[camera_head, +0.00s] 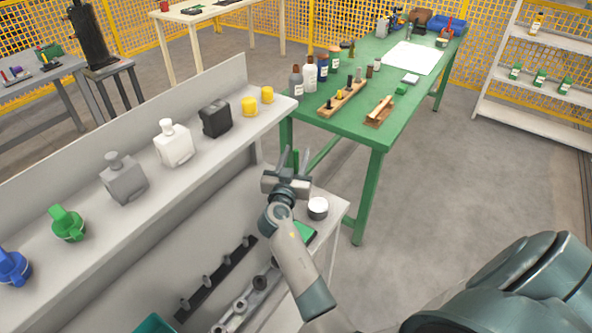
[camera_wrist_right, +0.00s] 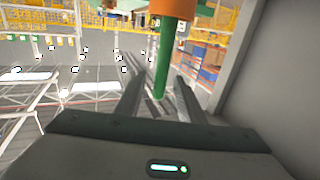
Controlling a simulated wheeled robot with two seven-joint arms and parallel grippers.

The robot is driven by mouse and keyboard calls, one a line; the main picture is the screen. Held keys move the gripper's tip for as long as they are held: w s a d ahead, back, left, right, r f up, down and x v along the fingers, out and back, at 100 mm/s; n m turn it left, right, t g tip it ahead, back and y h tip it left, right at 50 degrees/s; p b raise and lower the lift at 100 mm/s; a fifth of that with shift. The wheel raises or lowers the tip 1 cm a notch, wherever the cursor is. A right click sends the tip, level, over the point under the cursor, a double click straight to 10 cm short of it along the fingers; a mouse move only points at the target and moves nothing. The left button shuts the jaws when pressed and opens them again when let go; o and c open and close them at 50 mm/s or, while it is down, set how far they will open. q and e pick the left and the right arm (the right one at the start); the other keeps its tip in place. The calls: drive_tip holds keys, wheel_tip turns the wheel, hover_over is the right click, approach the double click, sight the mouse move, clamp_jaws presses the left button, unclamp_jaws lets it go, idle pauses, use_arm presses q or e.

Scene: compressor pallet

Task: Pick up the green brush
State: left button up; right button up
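My right gripper (camera_head: 293,163) is above the lower shelf, beside the right end of the grey bench. Its two fingers are apart. A slim green upright thing, which looks like the green brush (camera_head: 296,157), shows between them. In the right wrist view the green stick (camera_wrist_right: 163,65) stands between the open fingers of my right gripper (camera_wrist_right: 160,85), with a gap on each side. I cannot make out bristles. My left gripper is not in view.
The grey bench (camera_head: 85,190) carries several coloured bottles and caps. A white round jar (camera_head: 318,207) stands on the lower shelf (camera_head: 336,222) close to my right gripper. A green table (camera_head: 400,108) with bottles and wooden racks stands behind. The floor to the right is clear.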

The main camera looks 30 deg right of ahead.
drive_tip(key=shift+d, duration=0.1)
drive_tip(key=c, duration=0.8)
clamp_jaws()
drive_tip(key=shift+r, duration=0.5)
use_arm(q)
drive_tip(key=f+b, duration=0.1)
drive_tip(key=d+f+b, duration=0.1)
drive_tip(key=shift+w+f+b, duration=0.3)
drive_tip(key=shift+b, duration=0.05)
use_arm(e)
wheel_tip(320, 180, up, 17)
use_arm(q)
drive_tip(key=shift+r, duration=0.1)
use_arm(e)
drive_tip(key=shift+f, duration=0.1)
